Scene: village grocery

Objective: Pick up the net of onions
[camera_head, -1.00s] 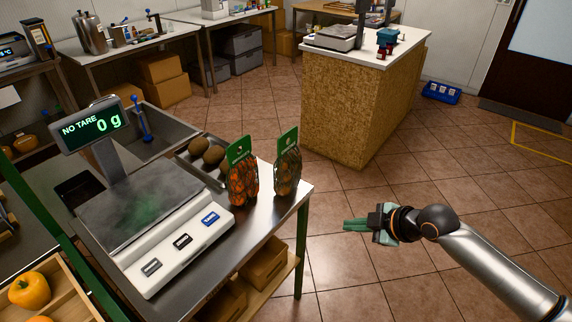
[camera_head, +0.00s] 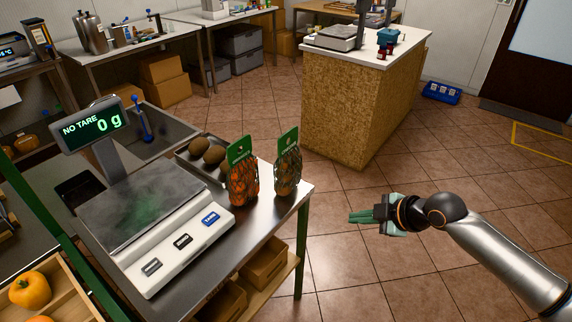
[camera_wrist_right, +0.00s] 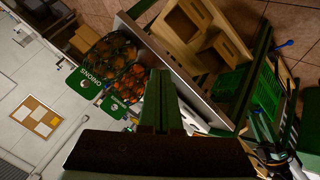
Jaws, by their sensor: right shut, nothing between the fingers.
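The net of onions (camera_head: 288,172) is a brownish net with a green header card. It stands upright near the right corner of the metal table (camera_head: 262,222). In the right wrist view the net (camera_wrist_right: 112,50) shows with its card reading ONIONS. An orange-filled net (camera_head: 243,184) with a similar card stands just left of it; it also shows in the wrist view (camera_wrist_right: 131,86). My right gripper (camera_head: 350,217) is shut and empty, over the floor to the right of the table, apart from both nets. My left gripper is not in view.
A scale (camera_head: 150,205) reading 0 g occupies the table's left part. A tray with brown round produce (camera_head: 214,155) lies behind the orange net. Boxes (camera_head: 264,262) sit on the shelf below. A wood-fronted counter (camera_head: 350,105) stands behind; floor between is clear.

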